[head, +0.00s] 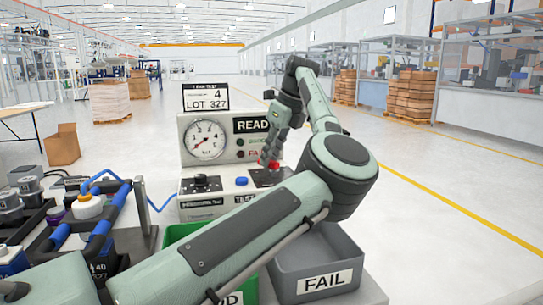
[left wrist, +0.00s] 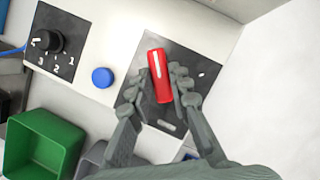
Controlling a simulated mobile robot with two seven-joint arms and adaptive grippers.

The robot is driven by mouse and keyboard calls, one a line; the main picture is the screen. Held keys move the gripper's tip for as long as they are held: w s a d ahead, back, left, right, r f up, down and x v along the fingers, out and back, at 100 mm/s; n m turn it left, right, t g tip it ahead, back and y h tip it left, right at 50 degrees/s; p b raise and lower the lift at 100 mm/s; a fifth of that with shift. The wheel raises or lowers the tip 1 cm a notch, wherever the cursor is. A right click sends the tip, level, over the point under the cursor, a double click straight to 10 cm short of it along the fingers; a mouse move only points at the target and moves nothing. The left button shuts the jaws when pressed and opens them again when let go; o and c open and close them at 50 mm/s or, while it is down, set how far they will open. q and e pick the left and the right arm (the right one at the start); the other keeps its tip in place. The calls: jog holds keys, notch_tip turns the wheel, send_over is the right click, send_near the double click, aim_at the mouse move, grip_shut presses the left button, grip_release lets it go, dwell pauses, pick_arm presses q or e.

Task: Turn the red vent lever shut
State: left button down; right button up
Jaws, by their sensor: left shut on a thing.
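The red vent lever (left wrist: 159,76) sits on a dark plate (left wrist: 176,58) on the sloped front of the test box, with a white line along its top. In the left wrist view it stands nearly upright in the picture, tilted slightly left. My left gripper (left wrist: 166,88) has its fingers on both sides of the lever and is shut on it. In the head view the left gripper (head: 272,160) reaches down to the plate, and only a small red part of the lever (head: 274,165) shows. My right gripper is not in view.
The test box has a pressure gauge (head: 205,139), a black knob (left wrist: 47,41) and a blue button (left wrist: 102,78). A green bin (left wrist: 44,145) and a grey FAIL bin (head: 318,262) stand in front. Blue-handled equipment (head: 100,228) crowds the left.

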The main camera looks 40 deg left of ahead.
pick_arm(q)
jog(key=shift+n+g, duration=0.4)
jog(key=shift+n, duration=0.4)
jog(key=shift+s, duration=0.1)
jog(key=c, duration=1.4)
grip_release()
jog(key=v, duration=1.2)
